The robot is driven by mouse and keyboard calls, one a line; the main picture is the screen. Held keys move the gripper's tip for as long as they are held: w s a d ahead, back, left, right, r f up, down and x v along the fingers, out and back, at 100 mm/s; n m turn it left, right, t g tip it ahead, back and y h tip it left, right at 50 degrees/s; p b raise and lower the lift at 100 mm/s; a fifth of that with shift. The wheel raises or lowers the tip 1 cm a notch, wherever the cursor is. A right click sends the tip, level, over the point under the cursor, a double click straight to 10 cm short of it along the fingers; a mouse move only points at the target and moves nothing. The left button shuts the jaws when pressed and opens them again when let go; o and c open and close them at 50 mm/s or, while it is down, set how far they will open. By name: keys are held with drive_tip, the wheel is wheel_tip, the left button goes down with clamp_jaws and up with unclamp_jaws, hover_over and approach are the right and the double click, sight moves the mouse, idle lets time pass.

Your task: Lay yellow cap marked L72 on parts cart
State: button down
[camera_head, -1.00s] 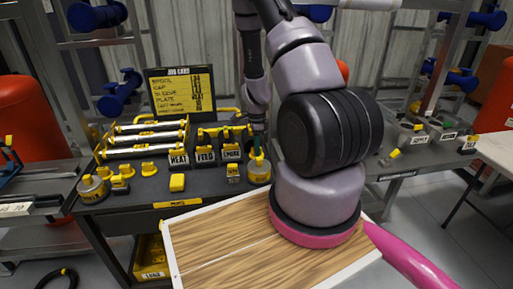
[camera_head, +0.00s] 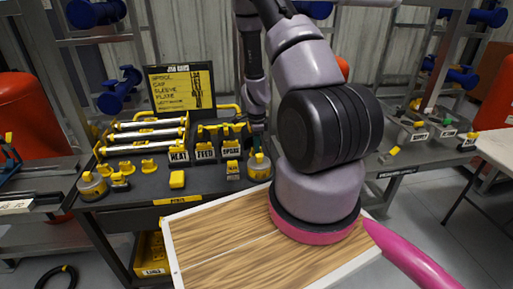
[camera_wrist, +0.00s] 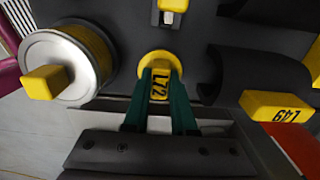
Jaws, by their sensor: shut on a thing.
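The yellow cap marked L72 (camera_wrist: 160,82) is between the green fingers of my gripper (camera_wrist: 160,98) in the wrist view. My gripper is shut on it, low over a dark surface. In the head view, the green fingertips (camera_head: 257,147) are at the right end of the dark bench top (camera_head: 150,188), behind a metal tin with yellow on it (camera_head: 259,167). The cap cannot be made out there. I cannot tell for sure which surface is the parts cart; the dark bench has a yellow front label (camera_head: 177,201), too small to read surely.
In the wrist view, a silver tin with a yellow knob (camera_wrist: 62,70) stands left of the cap, and a yellow part marked L49 (camera_wrist: 276,106) lies right. Labelled holders (camera_head: 205,152) and a job board (camera_head: 181,89) stand on the bench. A wooden board (camera_head: 225,245) is in front.

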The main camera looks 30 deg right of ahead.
drive_tip(key=shift+f, duration=0.3)
idle(0.4)
drive_tip(key=c, duration=0.6)
unclamp_jaws()
drive_tip(key=shift+c, duration=0.2)
drive_tip(key=shift+c, duration=0.8)
drive_tip(key=shift+r, duration=4)
